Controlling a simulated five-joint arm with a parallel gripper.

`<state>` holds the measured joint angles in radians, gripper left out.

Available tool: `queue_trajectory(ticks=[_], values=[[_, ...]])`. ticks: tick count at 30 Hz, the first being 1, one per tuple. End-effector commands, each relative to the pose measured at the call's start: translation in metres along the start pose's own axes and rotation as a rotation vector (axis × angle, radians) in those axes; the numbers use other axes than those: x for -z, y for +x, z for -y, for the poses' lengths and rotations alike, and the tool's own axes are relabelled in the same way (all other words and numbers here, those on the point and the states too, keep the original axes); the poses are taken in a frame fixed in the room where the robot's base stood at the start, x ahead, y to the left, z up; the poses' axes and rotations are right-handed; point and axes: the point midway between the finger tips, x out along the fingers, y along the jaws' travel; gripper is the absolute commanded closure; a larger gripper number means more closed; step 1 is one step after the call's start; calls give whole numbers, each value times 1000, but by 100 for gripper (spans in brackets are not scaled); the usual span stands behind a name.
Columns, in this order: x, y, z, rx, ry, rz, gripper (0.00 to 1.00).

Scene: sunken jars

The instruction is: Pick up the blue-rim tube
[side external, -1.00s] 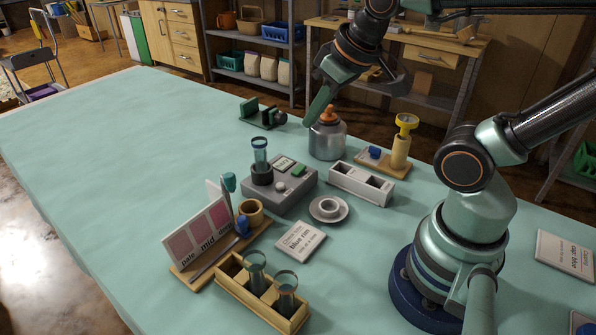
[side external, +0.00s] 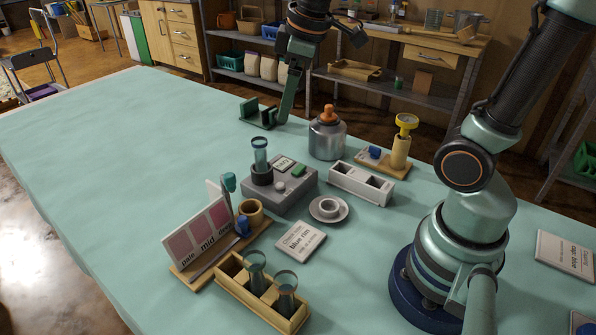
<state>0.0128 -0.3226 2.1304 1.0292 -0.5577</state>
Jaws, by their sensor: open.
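Three glass tubes show. One tube (side external: 261,152) stands upright in the dark socket of a grey device (side external: 283,197). Two more, a left tube (side external: 256,272) and a right tube (side external: 286,292), stand in a wooden rack (side external: 233,284) at the front. All their rims look bluish-green at this size, so I cannot tell which one is the blue-rim tube. My gripper (side external: 322,78) is open and empty, above the far side of the table.
A colour chart stand (side external: 199,233) is left. A dark green holder (side external: 257,115) stands far back. The table's left is clear.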

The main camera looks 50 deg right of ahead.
Motion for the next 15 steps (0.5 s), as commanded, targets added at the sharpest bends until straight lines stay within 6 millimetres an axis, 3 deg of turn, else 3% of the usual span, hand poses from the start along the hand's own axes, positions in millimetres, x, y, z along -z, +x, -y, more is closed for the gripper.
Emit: queue_trajectory(ticks=[9, 15], values=[[44, 43, -34, 136, -519, 130, 21], [59, 74, -47, 225, -774, 163, 21]])
